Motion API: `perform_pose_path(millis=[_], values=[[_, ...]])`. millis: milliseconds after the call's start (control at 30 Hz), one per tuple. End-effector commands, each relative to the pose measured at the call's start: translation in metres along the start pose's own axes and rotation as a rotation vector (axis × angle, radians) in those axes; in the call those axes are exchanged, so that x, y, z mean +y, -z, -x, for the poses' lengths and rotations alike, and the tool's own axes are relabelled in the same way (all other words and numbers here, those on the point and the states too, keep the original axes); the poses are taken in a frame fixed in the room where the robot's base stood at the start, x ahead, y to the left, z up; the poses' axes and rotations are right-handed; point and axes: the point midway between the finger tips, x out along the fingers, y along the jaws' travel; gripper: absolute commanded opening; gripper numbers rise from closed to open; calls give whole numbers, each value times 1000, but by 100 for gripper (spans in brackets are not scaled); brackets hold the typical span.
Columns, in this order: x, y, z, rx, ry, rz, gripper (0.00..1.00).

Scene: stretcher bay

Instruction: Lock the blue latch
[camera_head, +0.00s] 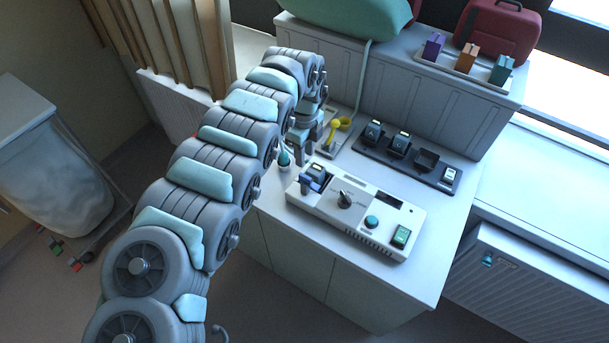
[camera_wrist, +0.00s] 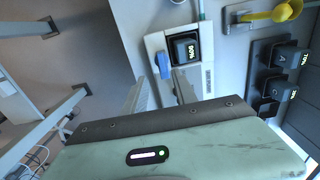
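The blue latch (camera_wrist: 163,64) stands at the side of a dark battery (camera_wrist: 186,48) marked 90% in the wrist view. In the head view the blue latch (camera_head: 310,184) is at the left end of the white control box (camera_head: 330,208), beside the battery (camera_head: 318,171). My gripper (camera_wrist: 161,82) is open and empty, with a gap between its two fingers. The latch appears just beyond and between the fingertips; I cannot tell whether they touch it. In the head view my gripper (camera_head: 305,150) points down behind the box's left end, partly hidden by my arm.
The box also carries a dial (camera_head: 345,199), a teal button (camera_head: 372,221) and a green switch (camera_head: 401,236). A yellow lever (camera_head: 333,132) and a black charging dock (camera_head: 425,178) stand behind it. The counter's right front is clear.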

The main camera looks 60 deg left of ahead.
Motion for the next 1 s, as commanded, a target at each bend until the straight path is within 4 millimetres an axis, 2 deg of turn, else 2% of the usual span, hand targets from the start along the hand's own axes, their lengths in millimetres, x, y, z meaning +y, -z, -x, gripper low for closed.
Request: perform_pose_path(millis=[400,500,700,1000], values=[[-1,4,-71,5,1,0,34],[-2,4,-82,4,4,0,34],[-3,2,-97,2,6,1,34],[-2,1,-99,0,6,2,34]])
